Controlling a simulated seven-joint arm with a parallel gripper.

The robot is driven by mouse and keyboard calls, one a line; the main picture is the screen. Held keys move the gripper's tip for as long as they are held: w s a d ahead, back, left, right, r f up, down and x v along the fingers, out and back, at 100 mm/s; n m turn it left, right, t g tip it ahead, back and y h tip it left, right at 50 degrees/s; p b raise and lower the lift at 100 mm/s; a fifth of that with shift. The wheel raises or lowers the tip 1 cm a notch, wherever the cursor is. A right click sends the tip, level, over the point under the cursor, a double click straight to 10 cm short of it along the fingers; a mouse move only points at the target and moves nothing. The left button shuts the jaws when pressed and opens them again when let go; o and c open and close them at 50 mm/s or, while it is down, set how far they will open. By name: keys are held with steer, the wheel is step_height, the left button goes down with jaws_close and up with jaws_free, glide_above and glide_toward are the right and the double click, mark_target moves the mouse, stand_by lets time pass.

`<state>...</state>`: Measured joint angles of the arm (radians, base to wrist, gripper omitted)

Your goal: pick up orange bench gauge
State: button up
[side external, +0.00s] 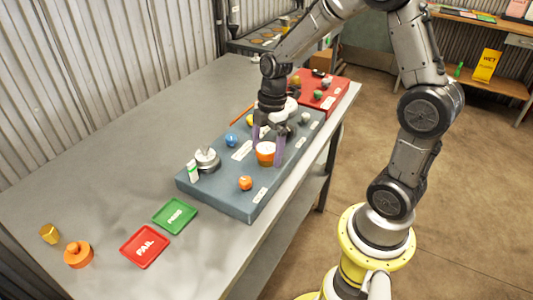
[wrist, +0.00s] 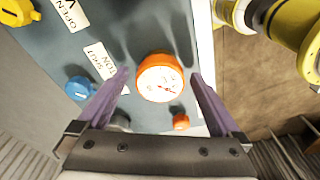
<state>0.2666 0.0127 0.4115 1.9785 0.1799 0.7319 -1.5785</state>
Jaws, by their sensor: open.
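The orange bench gauge (side external: 265,153) is a round orange body with a white dial, standing on a blue-grey board (side external: 222,196). In the wrist view the gauge (wrist: 160,78) shows its dial face up, between and slightly beyond my fingertips. My gripper (side external: 268,145) points down over the board with its purple fingers apart, one on each side of the gauge. In the wrist view my gripper (wrist: 160,75) is open, with a gap between each finger and the gauge.
The board carries a blue knob (side external: 231,139), an orange knob (side external: 245,183), a metal fitting (side external: 207,160) and labels. A red board (side external: 335,92) lies behind. Green (side external: 174,216) and red "FAIL" (side external: 145,247) trays and an orange knobbed piece (side external: 78,255) lie at front left. The table's left side is clear.

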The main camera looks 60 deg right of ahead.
mark_target(266, 149)
jaws_close()
stand_by(0.5)
steer(key=shift+r, duration=0.1)
steer(key=shift+r, duration=0.25)
steer(key=r, duration=0.3)
steer(key=shift+s+r, duration=0.15)
steer(key=shift+s, duration=0.1)
steer(key=s+a+r, duration=0.2)
steer(key=s+r, duration=0.7)
steer(key=s, duration=0.4)
steer(key=shift+a, duration=0.25)
